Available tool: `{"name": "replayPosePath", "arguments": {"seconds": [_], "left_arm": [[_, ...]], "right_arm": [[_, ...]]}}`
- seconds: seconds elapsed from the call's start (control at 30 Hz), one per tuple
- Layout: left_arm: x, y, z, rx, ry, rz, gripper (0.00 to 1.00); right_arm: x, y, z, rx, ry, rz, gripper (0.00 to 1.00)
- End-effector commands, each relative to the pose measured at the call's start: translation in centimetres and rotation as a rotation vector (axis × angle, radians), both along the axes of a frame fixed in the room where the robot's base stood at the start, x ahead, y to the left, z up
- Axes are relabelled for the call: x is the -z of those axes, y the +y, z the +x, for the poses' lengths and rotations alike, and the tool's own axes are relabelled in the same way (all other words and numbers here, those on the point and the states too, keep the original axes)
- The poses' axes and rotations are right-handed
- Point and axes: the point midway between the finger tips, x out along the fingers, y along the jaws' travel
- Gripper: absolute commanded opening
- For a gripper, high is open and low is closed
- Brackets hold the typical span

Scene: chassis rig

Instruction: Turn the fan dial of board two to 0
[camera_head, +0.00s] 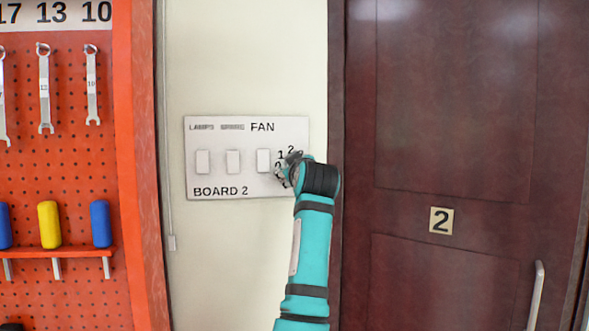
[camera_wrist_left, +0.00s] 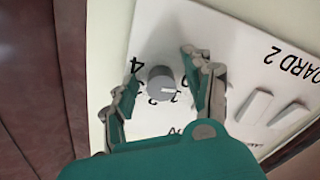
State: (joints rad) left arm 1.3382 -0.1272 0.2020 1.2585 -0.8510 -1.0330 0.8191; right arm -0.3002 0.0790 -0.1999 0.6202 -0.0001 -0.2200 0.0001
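Board two (camera_head: 246,181) is a pale wall panel marked BOARD 2, with a FAN label above its right part. In the left wrist view, the fan dial (camera_wrist_left: 159,80) is a round grey knob with a light mark pointing right in the picture, near the 1. Digits ring it; the 4 is at its upper left. My left gripper (camera_wrist_left: 166,92) is open, with one finger on each side of the dial and visible gaps between. In the head view my left gripper (camera_head: 287,170) covers the dial and some digits. My right gripper is not in view.
White rocker switches (camera_head: 233,161) sit left of the dial on the board. A dark red door (camera_head: 455,130) marked 2 is close on the right. An orange pegboard (camera_head: 70,165) with wrenches and coloured handles is at the left.

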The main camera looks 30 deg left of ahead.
Motion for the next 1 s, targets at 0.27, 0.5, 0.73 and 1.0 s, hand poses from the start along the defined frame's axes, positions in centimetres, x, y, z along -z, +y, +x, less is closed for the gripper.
{"name": "replayPosePath", "arguments": {"seconds": [0.27, 0.5, 0.73, 1.0], "left_arm": [[-0.3, -0.5, -0.7, 0.001, -0.006, 0.003, 0.52], [-0.2, -3.4, -4.2, 0.003, -0.005, 0.002, 0.52], [-0.1, -6.0, -7.8, 0.003, -0.003, 0.001, 0.52], [-0.1, -7.3, -9.6, 0.001, 0.0, 0.0, 0.52]], "right_arm": [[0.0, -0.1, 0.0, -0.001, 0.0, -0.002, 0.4], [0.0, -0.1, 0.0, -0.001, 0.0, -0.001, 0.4], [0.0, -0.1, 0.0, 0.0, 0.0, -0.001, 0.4], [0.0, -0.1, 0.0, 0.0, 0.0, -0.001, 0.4]]}}
